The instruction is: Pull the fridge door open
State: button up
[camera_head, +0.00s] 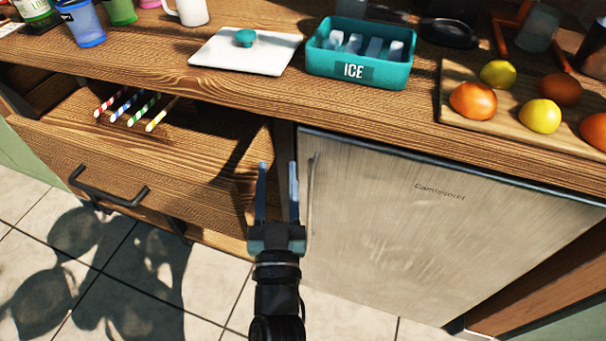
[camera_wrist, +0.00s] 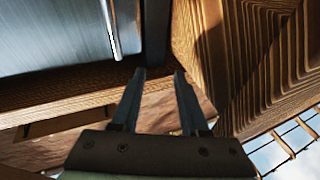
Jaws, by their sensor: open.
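The fridge door (camera_head: 420,235) is a flat brushed-metal panel under the counter and looks shut. Its slim vertical metal handle (camera_head: 312,195) runs along its left edge. My gripper (camera_head: 277,170) is open and empty, fingers pointing towards the counter, just left of the handle in the head view. In the wrist view my gripper (camera_wrist: 157,75) shows with its fingers apart and nothing between them. There the fridge door (camera_wrist: 50,35) and its handle (camera_wrist: 110,25) are at the upper left, beyond and left of the fingertips. I cannot tell whether a finger touches the handle.
A wooden drawer (camera_head: 150,185) with a dark handle stands open left of my gripper, holding several striped straws. Tiled floor lies in front.

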aim_at(310, 204)
jog(key=s+d+f+m+g+h+p, duration=0.1)
jog(key=s+d+f+g+h, duration=0.1)
jog(key=s+f, duration=0.3)
jog(key=s+d+f+g+h+p, duration=0.1)
jog(key=s+d+f, duration=0.15)
jog(key=f, duration=0.55)
jog(key=w, duration=0.4)
jog(key=w+b, duration=0.1)
jog(key=w, duration=0.3)
jog(key=w+b, duration=0.1)
jog(key=w, duration=0.3)
jog(key=shift+d, duration=0.4)
jog(key=shift+c, duration=0.2)
grip_shut()
